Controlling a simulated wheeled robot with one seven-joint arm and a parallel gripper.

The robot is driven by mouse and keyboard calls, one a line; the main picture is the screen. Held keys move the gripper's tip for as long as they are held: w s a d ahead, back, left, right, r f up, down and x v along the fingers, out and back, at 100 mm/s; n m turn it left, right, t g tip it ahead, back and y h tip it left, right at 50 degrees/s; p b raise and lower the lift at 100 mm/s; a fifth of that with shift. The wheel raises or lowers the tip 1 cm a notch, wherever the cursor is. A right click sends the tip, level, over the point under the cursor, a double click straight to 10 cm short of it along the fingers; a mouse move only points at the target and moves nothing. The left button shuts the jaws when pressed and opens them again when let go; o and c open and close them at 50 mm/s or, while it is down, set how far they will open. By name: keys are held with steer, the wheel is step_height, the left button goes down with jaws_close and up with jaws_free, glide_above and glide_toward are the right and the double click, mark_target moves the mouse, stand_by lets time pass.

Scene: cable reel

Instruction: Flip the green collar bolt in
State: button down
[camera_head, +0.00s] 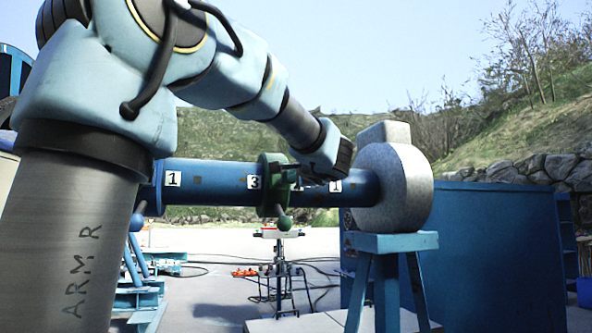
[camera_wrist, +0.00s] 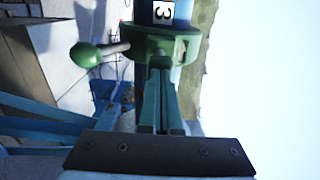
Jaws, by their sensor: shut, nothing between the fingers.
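The green collar (camera_head: 268,185) sits around a blue horizontal shaft (camera_head: 215,175), by a "3" label. It also shows at the top of the wrist view (camera_wrist: 185,47). Its bolt is a short grey rod with a green ball knob (camera_head: 284,223). The knob hangs below the collar in the head view and sticks out to the left in the wrist view (camera_wrist: 86,54). My gripper (camera_wrist: 160,72) is shut and empty, its fingertips close to the collar's face, to one side of the knob. I cannot tell whether the tips touch the collar.
A grey round weight (camera_head: 396,190) at the shaft's right end stands above a blue stand (camera_head: 390,243). A blue-knobbed collar (camera_head: 150,190) is at the left, partly behind my arm. A blue container (camera_head: 490,255) stands at right. Cables lie on the ground below.

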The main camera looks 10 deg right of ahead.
mark_target(289, 183)
steer(key=w+b, duration=0.2)
steer(key=w, duration=0.1)
steer(key=shift+w+a+f, duration=0.1)
steer(key=shift+w+a, duration=0.1)
steer(key=shift+r, duration=0.2)
stand_by(0.3)
